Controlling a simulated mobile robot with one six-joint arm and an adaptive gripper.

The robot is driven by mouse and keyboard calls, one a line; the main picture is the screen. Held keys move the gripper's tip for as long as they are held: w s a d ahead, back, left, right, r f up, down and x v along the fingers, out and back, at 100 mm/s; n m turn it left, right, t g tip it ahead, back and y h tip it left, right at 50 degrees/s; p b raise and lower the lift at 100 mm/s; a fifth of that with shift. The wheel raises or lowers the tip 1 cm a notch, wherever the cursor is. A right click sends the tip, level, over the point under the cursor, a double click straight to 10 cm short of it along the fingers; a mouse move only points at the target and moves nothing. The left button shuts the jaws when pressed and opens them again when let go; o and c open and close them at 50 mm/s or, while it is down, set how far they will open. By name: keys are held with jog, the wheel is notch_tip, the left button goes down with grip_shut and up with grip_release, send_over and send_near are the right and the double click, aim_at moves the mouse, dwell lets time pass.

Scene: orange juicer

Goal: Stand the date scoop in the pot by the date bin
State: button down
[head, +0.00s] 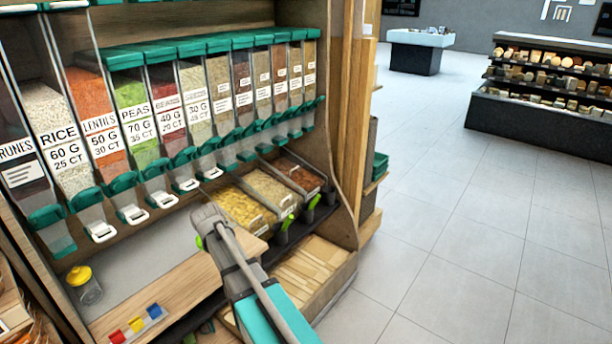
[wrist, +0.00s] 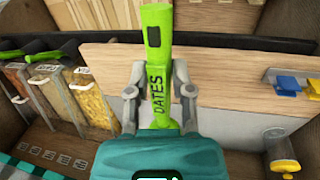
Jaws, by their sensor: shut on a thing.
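The date scoop (wrist: 157,40) has a bright green handle marked DATES. In the wrist view my gripper (wrist: 158,85) is shut on this handle, one finger on each side. In the head view my gripper (head: 208,222) is over the wooden counter, left of the open bins, and a small green part of the scoop (head: 200,242) shows beside it. The scoop's far end is not clear. Dark pots stand along the front of the open bins: one in front (head: 282,239), one farther back (head: 309,216) and one at the far end (head: 329,197).
Bins of yellow (head: 240,208) and beige (head: 271,190) food sit nearer than the brown one. Dispensers with teal levers (head: 181,160) hang above. A yellow-lidded jar (head: 84,284) and coloured clips (head: 136,323) lie to the left. The floor at right is clear.

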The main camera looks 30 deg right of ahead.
jog(key=shift+r+p, duration=1.45)
jog(key=shift+r, duration=0.4)
jog(key=shift+d, duration=0.1)
